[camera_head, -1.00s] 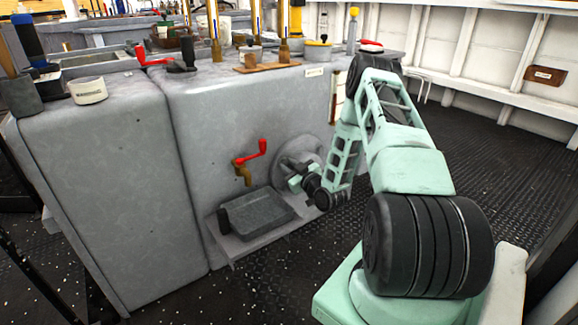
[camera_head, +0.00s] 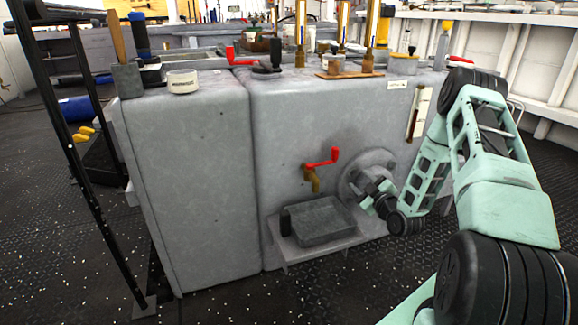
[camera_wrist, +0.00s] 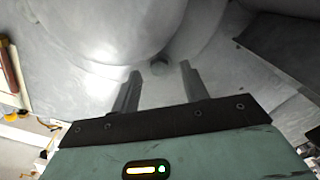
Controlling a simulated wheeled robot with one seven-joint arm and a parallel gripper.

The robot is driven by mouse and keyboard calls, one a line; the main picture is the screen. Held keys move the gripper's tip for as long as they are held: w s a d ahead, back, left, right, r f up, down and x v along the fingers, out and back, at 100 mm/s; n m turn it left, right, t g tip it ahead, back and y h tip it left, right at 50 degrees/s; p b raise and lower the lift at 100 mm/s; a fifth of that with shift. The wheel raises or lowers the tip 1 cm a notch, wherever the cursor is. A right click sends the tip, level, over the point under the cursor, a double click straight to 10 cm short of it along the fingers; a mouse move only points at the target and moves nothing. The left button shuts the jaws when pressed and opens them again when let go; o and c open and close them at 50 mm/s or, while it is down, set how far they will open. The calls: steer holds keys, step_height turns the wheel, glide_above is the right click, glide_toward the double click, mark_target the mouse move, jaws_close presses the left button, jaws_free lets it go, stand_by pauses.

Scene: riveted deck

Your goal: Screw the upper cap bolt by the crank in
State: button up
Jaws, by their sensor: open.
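The round grey cap (camera_head: 372,160) is on the front of the grey housing, right of the red crank (camera_head: 322,158) on its brass fitting (camera_head: 312,179). In the wrist view the cap's curved face (camera_wrist: 100,25) fills the upper part. A small grey bolt head (camera_wrist: 159,68) shows at its edge, between and just beyond my fingertips. My gripper (camera_wrist: 161,73) is open, with one finger on each side of the bolt's line; I cannot tell whether they touch anything. In the head view my gripper (camera_head: 371,188) is in front of the cap and hides part of it.
A grey tray (camera_head: 322,222) on a low shelf is below the crank, close to my gripper. A black block (camera_head: 286,221) stands at its left end. Bottles and tools line the housing's top. A black metal frame (camera_head: 75,165) stands at the left. The dark floor in front is open.

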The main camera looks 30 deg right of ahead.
steer(key=p+v, duration=0.4)
steer(key=v, duration=1.1)
steer(key=w+a+r+n+g+y+p, duration=0.1)
steer(key=w+a+r+g+y+p, duration=0.1)
steer(key=w+a+r+y, duration=0.25)
steer(key=w+a+r+n+g+y+p, duration=0.1)
steer(key=w+a+r+g+p, duration=0.15)
steer(key=w+a, duration=0.45)
steer(key=w+a+r+g+p, duration=0.1)
steer(key=a+r+g+p, duration=0.1)
steer(key=a+r, duration=0.2)
steer(key=w+a+r+g+p, duration=0.1)
steer(key=a+r+g+p, duration=0.1)
steer(key=a+r, duration=0.3)
steer(key=shift+w+a+r+n+y, duration=0.3)
steer(key=shift+a+y, duration=0.15)
steer(key=shift+a, duration=1.95)
steer(key=shift+a+g, duration=0.1)
steer(key=shift+g, duration=0.15)
